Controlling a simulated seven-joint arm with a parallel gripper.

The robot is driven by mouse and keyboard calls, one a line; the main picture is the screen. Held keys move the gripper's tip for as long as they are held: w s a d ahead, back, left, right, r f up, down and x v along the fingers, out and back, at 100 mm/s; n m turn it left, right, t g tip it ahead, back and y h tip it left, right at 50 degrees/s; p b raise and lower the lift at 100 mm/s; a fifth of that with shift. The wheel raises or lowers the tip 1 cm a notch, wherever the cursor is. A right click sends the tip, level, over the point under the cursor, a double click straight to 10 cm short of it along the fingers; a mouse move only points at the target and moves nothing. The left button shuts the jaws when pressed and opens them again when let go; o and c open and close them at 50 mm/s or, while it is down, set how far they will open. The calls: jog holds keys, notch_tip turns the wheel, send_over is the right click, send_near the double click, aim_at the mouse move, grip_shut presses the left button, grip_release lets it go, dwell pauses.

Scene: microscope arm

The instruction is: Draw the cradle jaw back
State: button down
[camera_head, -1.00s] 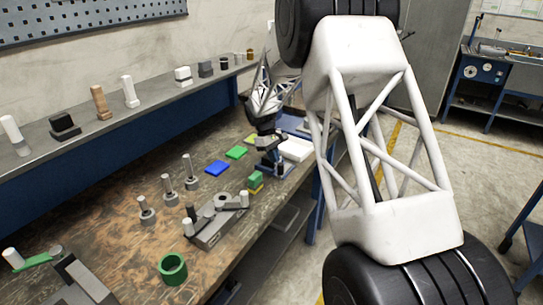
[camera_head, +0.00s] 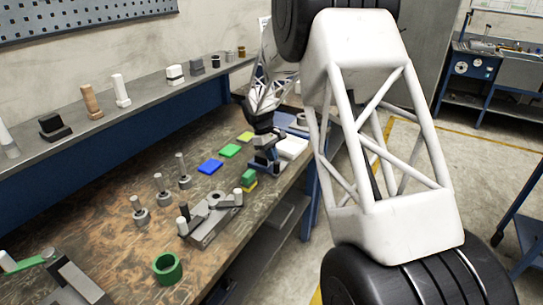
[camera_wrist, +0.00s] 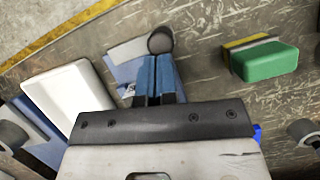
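My gripper (camera_head: 265,160) is low over the far right part of the bench, at a small blue and grey fixture (camera_head: 257,172). I cannot tell for certain which part of it is the cradle jaw. In the wrist view my gripper's two blue fingers (camera_wrist: 158,58) are close together with only a thin slit between them. Their tips are at a dark round knob (camera_wrist: 160,41), over a pale grey and blue plate (camera_wrist: 128,52). I cannot tell whether they touch the knob. The fingers and gripper body hide much of the fixture.
A green and yellow block (camera_head: 248,179) stands close in front of the gripper, and a white box (camera_head: 292,147) is just right of it. A grey fixture with posts (camera_head: 207,222), several upright pegs and a green ring (camera_head: 166,267) are nearer on the bench (camera_head: 110,225).

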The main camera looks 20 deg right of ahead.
jog(key=shift+w+a+f, duration=0.15)
jog(key=shift+w+a, duration=0.3)
jog(key=shift+w, duration=0.1)
jog(key=w, duration=0.1)
jog(key=w+a, duration=0.1)
jog(key=shift+w+a+r, duration=0.25)
jog(key=shift+w+r, duration=0.05)
jog(key=shift+r, duration=0.1)
jog(key=v, duration=0.9)
jog(key=shift+r, duration=0.2)
jog(key=shift+a, duration=0.1)
jog(key=shift+w+a, duration=0.35)
jog(key=shift+a, duration=0.1)
jog(key=shift+f, duration=0.15)
